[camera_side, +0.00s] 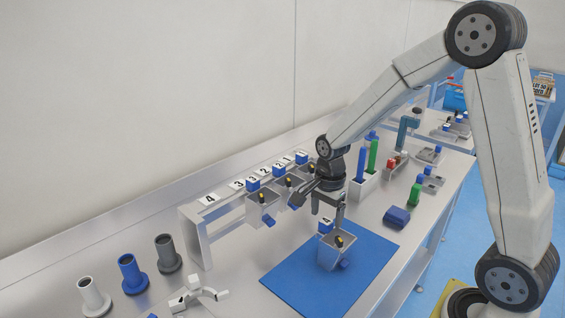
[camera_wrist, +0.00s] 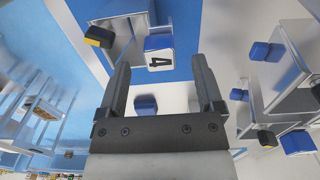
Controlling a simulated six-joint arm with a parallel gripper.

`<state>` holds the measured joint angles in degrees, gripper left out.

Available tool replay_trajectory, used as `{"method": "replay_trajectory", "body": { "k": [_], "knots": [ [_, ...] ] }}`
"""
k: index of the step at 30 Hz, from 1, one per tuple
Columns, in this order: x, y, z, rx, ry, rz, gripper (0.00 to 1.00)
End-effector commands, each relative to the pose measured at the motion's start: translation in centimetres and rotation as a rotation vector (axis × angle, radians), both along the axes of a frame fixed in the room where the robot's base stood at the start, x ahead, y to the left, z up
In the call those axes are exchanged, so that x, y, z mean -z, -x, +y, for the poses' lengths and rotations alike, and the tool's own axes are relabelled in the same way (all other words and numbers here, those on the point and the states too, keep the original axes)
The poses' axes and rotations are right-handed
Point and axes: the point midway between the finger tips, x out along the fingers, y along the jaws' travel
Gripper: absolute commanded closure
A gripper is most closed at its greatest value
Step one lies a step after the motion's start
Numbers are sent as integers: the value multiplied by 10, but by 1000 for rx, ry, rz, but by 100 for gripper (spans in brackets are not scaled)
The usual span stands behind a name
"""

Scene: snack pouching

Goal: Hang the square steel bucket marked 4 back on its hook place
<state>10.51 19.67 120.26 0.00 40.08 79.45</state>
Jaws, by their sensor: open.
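The square steel bucket marked 4 (camera_side: 333,252) stands on the blue mat (camera_side: 290,283), with a blue block and white tag at its top edge. In the wrist view its tag with the 4 (camera_wrist: 160,59) lies between and beyond the fingertips. My gripper (camera_side: 328,208) is open, pointing down just above the bucket; it also shows open in the wrist view (camera_wrist: 162,68). I cannot tell whether the fingers reach around the block. The hook rack (camera_side: 195,236) stands behind; its place labelled 4 (camera_side: 208,199) at the left end has no bucket below it.
Other square buckets (camera_side: 262,207) hang along the rack to the right, close behind my gripper. Grey, blue (camera_side: 131,273) and white flanged tubes stand at left, near a white jointed piece (camera_side: 196,296). A blue box (camera_side: 396,217) lies right of the mat.

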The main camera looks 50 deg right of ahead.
Motion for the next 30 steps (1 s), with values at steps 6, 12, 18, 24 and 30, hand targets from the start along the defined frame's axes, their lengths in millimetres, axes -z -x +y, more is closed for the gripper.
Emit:
{"method": "replay_trajectory", "body": {
  "k": [6, 12, 18, 24, 30],
  "knots": [
    [22, 0, -1, 0, 0, 2, 15],
    [28, 0, 0, 0, 0, -1, 15],
    [28, 0, 0, 0, 0, -1, 15],
    [27, 0, 0, 0, 0, -1, 15],
    [27, 0, 0, 0, 0, -1, 69]
  ]
}}
